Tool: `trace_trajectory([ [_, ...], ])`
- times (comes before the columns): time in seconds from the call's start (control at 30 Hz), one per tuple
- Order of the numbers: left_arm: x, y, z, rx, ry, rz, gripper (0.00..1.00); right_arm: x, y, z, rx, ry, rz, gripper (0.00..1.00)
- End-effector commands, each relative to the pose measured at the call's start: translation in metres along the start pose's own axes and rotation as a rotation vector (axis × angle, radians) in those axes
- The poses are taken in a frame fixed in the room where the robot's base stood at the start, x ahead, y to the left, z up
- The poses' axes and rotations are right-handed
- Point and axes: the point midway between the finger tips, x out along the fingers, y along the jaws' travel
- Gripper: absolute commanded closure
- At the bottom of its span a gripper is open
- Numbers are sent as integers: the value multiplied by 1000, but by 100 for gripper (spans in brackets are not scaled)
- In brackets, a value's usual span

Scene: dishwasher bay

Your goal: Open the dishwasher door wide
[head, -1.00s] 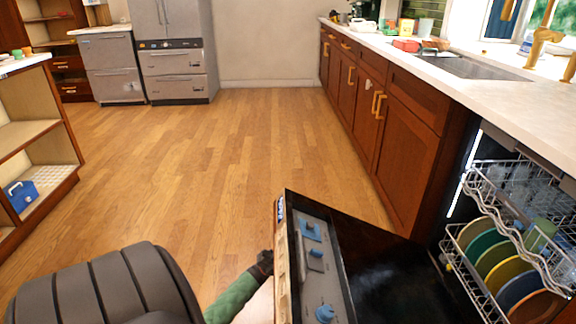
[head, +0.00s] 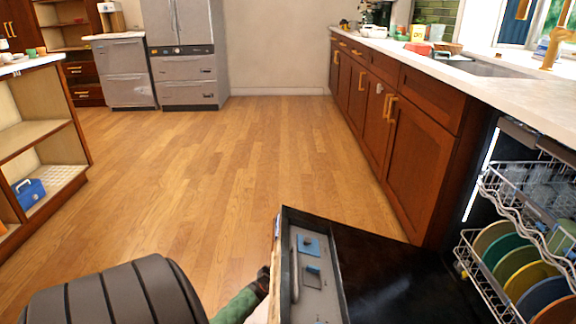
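The dishwasher door (head: 385,275) is swung down and out from the machine at the lower right, its dark inner face turned up. A grey strip with a blue dispenser (head: 308,246) runs along its left side. The door's lower part runs out of the frame. A dark gripper (head: 263,279) on a green arm part of mine comes from the lower left and is at the door's outer left edge. Its fingers are partly hidden, so I cannot tell whether they are open, shut or touching. My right gripper is not in view.
The dishwasher racks (head: 500,215), with several coloured plates (head: 530,275), sit inside the machine at right. Brown cabinets (head: 420,145) line the right side under a white counter (head: 500,95). An open shelf (head: 45,125) stands far left.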

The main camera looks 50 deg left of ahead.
Motion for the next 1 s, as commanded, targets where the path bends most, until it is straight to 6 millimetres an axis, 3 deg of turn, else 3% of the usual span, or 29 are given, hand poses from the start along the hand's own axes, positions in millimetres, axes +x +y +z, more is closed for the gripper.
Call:
trace_trajectory([
  [0.53, -6, 3, 0, 0, -1, 1, 100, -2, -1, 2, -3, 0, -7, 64],
  [0.57, -6, 3, 0, 0, -1, 1, 82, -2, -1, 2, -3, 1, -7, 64],
  [0.63, -5, 3, 0, 0, -1, 1, 68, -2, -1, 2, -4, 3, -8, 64],
  [1.0, -9, 3, 0, 0, 0, 0, 68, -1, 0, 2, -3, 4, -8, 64],
])
